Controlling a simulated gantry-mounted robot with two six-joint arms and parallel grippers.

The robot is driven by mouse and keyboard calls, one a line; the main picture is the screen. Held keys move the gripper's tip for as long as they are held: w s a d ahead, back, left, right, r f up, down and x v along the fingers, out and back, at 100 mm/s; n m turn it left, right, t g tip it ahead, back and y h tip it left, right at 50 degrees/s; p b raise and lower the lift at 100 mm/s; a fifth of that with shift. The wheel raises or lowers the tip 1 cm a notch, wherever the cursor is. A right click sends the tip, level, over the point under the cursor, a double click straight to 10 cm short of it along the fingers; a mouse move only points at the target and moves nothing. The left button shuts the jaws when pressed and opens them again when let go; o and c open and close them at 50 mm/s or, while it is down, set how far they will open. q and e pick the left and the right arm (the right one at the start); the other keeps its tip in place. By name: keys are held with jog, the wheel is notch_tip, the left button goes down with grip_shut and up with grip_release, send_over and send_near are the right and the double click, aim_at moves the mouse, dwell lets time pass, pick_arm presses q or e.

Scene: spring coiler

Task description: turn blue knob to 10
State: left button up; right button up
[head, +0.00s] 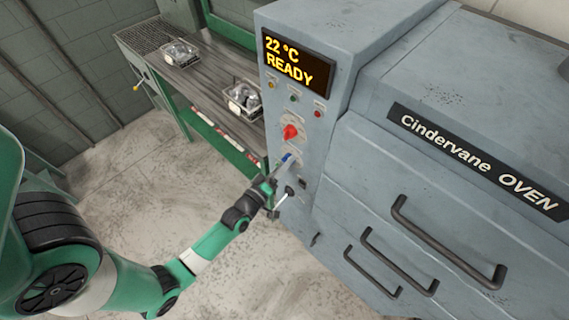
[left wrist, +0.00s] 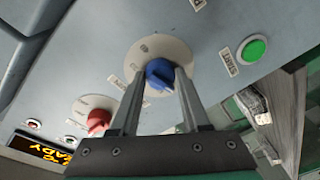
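The blue knob (head: 286,157) is on the oven's control panel, below the red knob (head: 290,132). In the left wrist view the blue knob (left wrist: 160,75) sits on a round pale dial plate (left wrist: 140,50), with a light pointer mark on its lower edge. The dial's numbers are too small to read. My left gripper (head: 276,179) is at the panel, close to the blue knob. Its two fingers (left wrist: 160,85) stand apart, one on each side of the knob; whether they touch it I cannot tell. My right gripper is not in view.
A display (head: 292,62) reads "22 °C READY". A green button (left wrist: 254,49) is beside the knob. A bench (head: 200,75) with wire baskets stands to the left. Oven drawer handles (head: 445,245) stick out at right.

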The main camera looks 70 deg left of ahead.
pick_arm(q)
grip_shut()
jog(key=shift+m, duration=0.3)
jog(key=shift+f+m+t+b, duration=0.1)
jog(key=shift+m+t+b, duration=0.35)
jog(key=shift+m, duration=1.95)
jog(key=shift+f+m+t+b, duration=0.15)
jog(key=shift+m+b, duration=0.5)
jog(key=shift+m, duration=1.75)
jog(key=shift+r, duration=0.1)
jog(key=o, duration=0.8)
grip_release()
jog(key=shift+c, duration=0.2)
